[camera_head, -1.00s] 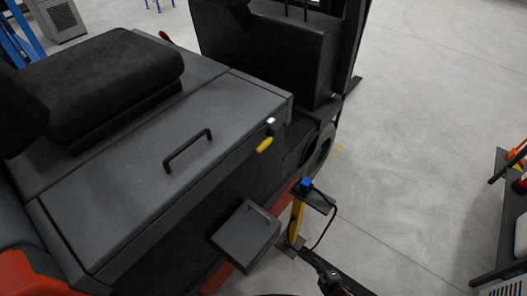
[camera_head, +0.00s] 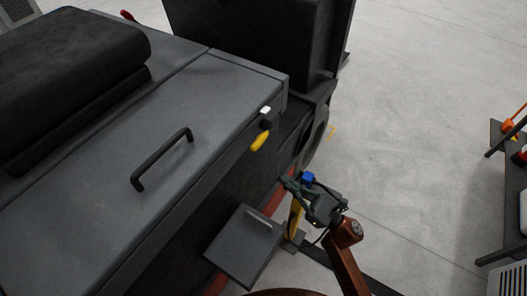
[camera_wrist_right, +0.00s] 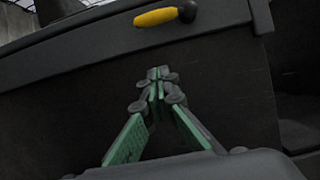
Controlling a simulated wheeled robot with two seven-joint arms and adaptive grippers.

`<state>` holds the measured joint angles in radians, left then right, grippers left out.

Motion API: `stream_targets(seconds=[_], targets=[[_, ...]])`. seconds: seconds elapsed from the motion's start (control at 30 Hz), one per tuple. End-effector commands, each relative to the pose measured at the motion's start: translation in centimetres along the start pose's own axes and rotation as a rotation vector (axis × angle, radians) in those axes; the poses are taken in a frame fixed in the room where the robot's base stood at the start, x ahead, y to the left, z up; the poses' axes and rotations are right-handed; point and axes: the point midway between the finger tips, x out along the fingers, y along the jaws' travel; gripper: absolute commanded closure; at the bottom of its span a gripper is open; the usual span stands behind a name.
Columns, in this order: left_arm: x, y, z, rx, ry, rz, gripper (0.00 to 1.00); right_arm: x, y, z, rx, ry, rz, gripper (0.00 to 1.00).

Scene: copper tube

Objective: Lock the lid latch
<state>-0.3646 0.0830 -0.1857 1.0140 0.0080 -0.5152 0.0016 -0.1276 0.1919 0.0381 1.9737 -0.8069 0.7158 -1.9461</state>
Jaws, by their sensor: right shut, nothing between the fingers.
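The grey lid (camera_head: 200,90) lies flat and closed on the dark machine body, with a black bar handle (camera_head: 161,159) on top. The latch (camera_head: 261,140) sits at the lid's front edge near its right corner. It has a yellow grip, a black pivot and a small white piece above. In the right wrist view the yellow latch grip (camera_wrist_right: 156,17) lies nearly level, above my fingers. My right gripper (camera_head: 288,182) is shut and empty, below and to the right of the latch, apart from it. In the wrist view its green-padded fingers (camera_wrist_right: 157,75) meet at the tips. My left gripper is not in view.
A small grey box with a handle (camera_head: 244,246) sticks out low from the machine's side, left of my right gripper. A yellow post with a blue top (camera_head: 308,178) stands behind the gripper. A black seat (camera_head: 70,80) rests left of the lid. Open floor (camera_head: 420,130) lies right.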

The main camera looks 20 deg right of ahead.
Motion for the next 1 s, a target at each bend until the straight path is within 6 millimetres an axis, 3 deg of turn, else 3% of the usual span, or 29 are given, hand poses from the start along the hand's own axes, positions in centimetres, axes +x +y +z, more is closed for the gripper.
stream_targets(seconds=[0.27,0.67,0.8,1.0], targets=[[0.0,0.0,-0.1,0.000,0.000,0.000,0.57,2.1,0.0,0.0,0.000,-0.002,0.001,1.00],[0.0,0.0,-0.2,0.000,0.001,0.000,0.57,10.1,-0.1,0.0,0.001,-0.001,-0.001,1.00],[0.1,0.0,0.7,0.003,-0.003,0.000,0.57,10.5,-0.1,2.2,-0.002,0.001,-0.003,1.00],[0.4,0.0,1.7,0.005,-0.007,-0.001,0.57,10.8,-0.1,3.7,0.002,0.001,-0.003,1.00]])
